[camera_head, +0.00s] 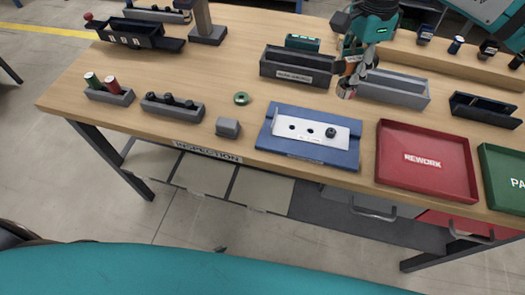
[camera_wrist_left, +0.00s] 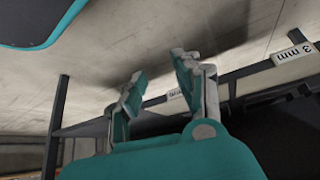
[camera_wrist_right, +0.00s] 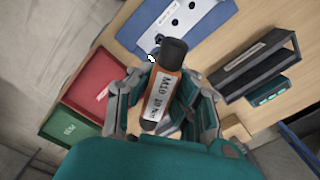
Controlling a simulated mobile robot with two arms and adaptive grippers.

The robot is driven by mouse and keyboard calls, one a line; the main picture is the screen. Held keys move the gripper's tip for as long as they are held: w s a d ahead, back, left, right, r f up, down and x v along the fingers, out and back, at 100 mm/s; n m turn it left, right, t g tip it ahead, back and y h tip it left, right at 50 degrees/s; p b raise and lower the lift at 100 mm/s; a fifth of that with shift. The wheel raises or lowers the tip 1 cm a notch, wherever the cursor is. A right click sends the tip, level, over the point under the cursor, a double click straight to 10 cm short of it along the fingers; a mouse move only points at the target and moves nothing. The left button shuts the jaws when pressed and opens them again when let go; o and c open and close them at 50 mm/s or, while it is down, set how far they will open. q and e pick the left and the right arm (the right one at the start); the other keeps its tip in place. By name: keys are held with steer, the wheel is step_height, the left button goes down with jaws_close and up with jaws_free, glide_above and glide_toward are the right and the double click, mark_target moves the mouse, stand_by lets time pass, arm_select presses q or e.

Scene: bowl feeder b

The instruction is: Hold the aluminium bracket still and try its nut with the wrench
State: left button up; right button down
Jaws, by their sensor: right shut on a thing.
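The aluminium bracket (camera_head: 297,139) is a pale plate with holes and a dark nut (camera_head: 331,132), lying on a blue fixture (camera_head: 270,136) on the bench. It also shows at the top of the right wrist view (camera_wrist_right: 185,20). My right gripper (camera_head: 347,88) is above the bench, behind the fixture. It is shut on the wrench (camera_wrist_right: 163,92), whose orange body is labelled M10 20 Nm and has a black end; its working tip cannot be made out. My left gripper (camera_wrist_left: 158,80) shows only in its wrist view, open and empty, away from the bracket.
A red REWORK tray (camera_head: 425,187) and a green tray (camera_head: 485,172) stand right of the fixture. Grey bins (camera_head: 292,77) (camera_head: 392,98) stand behind it. A small grey block (camera_head: 228,128), a green ring (camera_head: 241,98) and holders (camera_head: 173,110) are left.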

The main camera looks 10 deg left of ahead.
arm_select(q)
steer(key=w+d+r+t+h, duration=0.1)
steer(key=w+d+r+t, duration=0.15)
steer(key=w+r, duration=0.3)
steer(key=w+d+r+t+h, duration=0.1)
steer(key=w+d+r+t, duration=0.1)
steer(key=w+d+r, duration=0.3)
steer(key=d+r+t, duration=0.1)
steer(key=d+r, duration=0.1)
steer(key=r, duration=0.7)
steer(key=w+d+r+n+t+h, duration=0.1)
steer(key=d+r+t, duration=0.1)
steer(key=r, duration=0.7)
steer(key=w+d+r+t, duration=0.1)
steer(key=d+r+t, duration=0.1)
steer(key=r, duration=0.7)
steer(key=shift+w+d+r+n, duration=0.1)
steer(key=shift+d+r+n, duration=0.1)
steer(key=shift+d, duration=0.25)
steer(key=shift+d+r+n, duration=0.2)
steer(key=shift+d, duration=0.25)
steer(key=n+t+y, duration=0.1)
steer(key=t+y, duration=0.1)
steer(key=y, duration=0.2)
glide_toward(274, 119)
steer(key=shift+s+d, duration=0.1)
steer(key=shift+s, duration=0.9)
steer(key=w, duration=1.2)
steer(key=shift+d+f, duration=0.2)
steer(key=shift+d, duration=0.1)
